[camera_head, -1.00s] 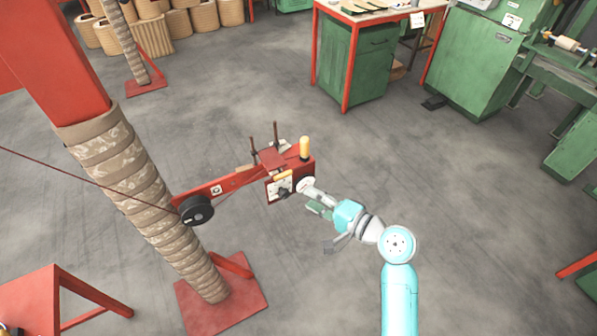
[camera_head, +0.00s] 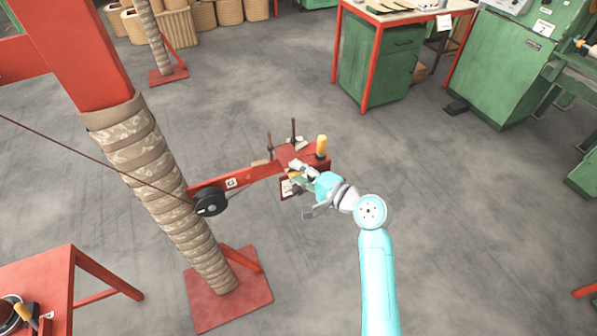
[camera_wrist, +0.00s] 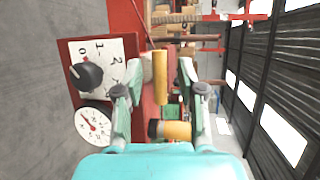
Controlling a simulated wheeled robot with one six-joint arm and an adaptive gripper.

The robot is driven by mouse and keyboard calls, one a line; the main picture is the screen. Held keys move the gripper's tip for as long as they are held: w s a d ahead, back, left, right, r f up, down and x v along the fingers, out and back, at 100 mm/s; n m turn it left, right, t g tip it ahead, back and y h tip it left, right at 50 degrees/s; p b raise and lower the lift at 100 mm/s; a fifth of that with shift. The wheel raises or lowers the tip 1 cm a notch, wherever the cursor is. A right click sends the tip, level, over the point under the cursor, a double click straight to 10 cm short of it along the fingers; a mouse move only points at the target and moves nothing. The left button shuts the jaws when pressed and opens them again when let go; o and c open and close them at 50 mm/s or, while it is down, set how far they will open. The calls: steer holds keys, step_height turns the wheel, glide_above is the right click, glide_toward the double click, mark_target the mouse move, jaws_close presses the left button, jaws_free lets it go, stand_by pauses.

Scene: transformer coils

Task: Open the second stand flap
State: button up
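The stand's red arm (camera_head: 240,178) reaches right from a wrapped post (camera_head: 160,185) and ends in a red box with an upright yellow handle (camera_head: 321,146). My gripper (camera_head: 302,177) is at the box's front and hides part of it. In the wrist view my gripper (camera_wrist: 160,92) is open, its two fingers apart. The yellow handle (camera_wrist: 159,76) shows between them, and a second, black-ended yellow grip (camera_wrist: 172,130) lies below it. I see no contact with either. A dial knob (camera_wrist: 85,76) and a gauge (camera_wrist: 93,124) are left of the fingers. I cannot pick out the flap clearly.
A black pulley (camera_head: 211,201) with a cord sits on the arm. A red table (camera_head: 40,262) is at lower left. Another wrapped post (camera_head: 146,30) stands behind. A green cabinet (camera_head: 378,66) and green machine (camera_head: 510,70) are at the back right. The floor between is clear.

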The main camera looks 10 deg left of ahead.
steer(key=shift+w+a, duration=0.1)
steer(key=shift+a, duration=0.1)
steer(key=shift+f, duration=0.1)
jaws_close()
